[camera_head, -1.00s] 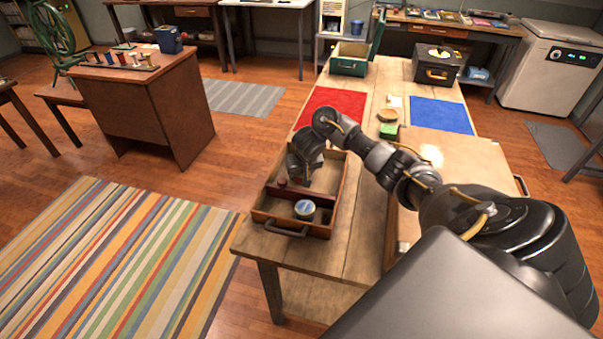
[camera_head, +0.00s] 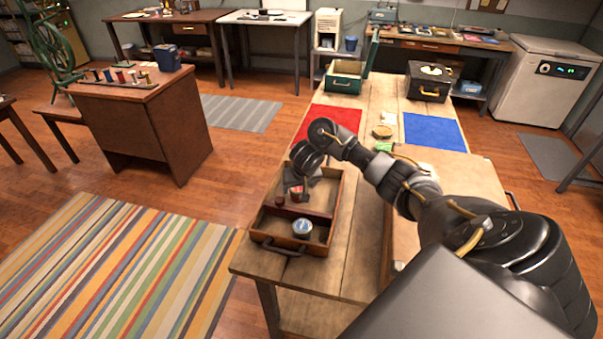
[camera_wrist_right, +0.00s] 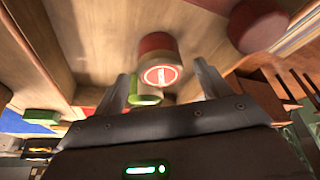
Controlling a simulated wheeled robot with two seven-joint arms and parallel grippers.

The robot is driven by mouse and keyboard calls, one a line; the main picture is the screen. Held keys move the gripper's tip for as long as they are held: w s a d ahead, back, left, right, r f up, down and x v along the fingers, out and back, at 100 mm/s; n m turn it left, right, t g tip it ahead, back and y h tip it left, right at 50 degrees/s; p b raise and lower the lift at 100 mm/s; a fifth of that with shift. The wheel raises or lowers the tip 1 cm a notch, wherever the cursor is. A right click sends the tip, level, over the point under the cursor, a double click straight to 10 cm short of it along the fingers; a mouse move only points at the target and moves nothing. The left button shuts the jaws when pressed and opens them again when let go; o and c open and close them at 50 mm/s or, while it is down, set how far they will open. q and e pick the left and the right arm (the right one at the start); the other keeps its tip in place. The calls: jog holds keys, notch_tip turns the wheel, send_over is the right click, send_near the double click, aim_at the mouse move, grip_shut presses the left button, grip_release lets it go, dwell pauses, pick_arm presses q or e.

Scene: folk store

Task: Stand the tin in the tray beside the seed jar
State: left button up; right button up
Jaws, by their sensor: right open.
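The wooden tray (camera_head: 262,240) lies on the bench, split by a divider. A small cylinder with a red-and-white face (camera_head: 298,193), seemingly the tin, is in its far compartment. In the right wrist view the same cylinder (camera_wrist_right: 160,76) is beyond and between my fingertips. My right gripper (camera_wrist_right: 158,88) is open and looks clear of it. A dark red round-topped piece (camera_head: 280,201) is close by, also large in the wrist view (camera_wrist_right: 258,26). A round jar with a pale blue lid (camera_head: 302,228) is in the near compartment. I cannot tell which is the seed jar. My left gripper is not in view.
A red mat (camera_head: 325,120), a blue mat (camera_head: 434,131), an open green box (camera_head: 345,78) and a dark case (camera_head: 430,82) are farther along the bench. A small green block (camera_head: 383,147) lies partly behind my right arm. Bare bench lies right of the tray.

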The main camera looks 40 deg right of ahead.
jog(key=p+v, duration=0.5)
jog(key=v, duration=0.3)
jog(key=shift+p, duration=0.3)
jog(key=shift+s+a, duration=0.1)
